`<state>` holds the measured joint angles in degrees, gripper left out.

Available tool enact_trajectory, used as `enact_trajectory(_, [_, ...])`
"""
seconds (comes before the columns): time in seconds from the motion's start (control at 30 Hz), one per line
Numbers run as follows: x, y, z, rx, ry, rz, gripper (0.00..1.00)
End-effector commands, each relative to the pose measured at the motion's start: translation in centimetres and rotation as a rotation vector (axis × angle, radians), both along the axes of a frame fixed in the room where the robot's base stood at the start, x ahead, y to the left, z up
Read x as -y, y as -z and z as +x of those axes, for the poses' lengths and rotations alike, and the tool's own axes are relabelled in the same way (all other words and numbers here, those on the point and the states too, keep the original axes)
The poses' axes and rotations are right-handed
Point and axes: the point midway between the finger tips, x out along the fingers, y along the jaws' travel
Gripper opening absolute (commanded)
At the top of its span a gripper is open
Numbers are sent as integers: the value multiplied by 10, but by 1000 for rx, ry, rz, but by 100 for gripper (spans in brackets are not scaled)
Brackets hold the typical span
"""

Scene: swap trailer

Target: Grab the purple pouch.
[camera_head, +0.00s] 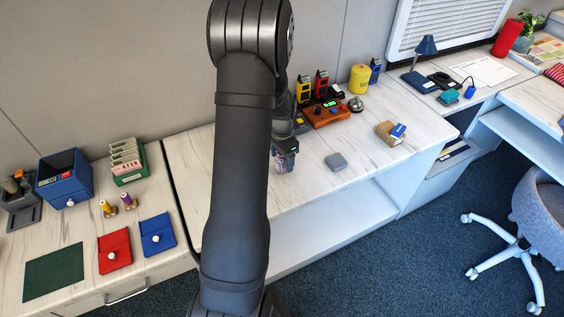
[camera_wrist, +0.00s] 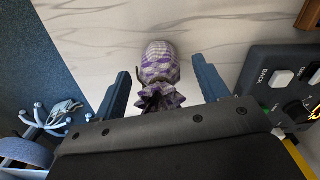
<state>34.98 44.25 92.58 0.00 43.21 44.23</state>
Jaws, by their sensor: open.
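The purple pouch (camera_wrist: 160,65), purple and white checked with a gathered neck, lies on the pale marbled worktop in the wrist view. My gripper (camera_wrist: 162,80) is open, with one blue finger on each side of the pouch and a visible gap to each. The neck of the pouch points toward the gripper's palm, and its lower end is partly hidden by the palm edge. In the head view, my gripper (camera_head: 284,152) is near the front of the middle worktop, with the purple pouch (camera_head: 286,163) small at its fingers and partly covered.
A dark control box with a BACK button (camera_wrist: 283,78) stands close to the right finger. The worktop edge and blue carpet are on the left in the wrist view.

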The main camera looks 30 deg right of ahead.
Motion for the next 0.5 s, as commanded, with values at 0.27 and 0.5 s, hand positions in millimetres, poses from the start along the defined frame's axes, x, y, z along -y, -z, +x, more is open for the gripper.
enact_trajectory(0.27, [0, 22, 0, 0, 0, 0, 67])
enact_trajectory(0.5, [0, 22, 0, 1, 0, -1, 54])
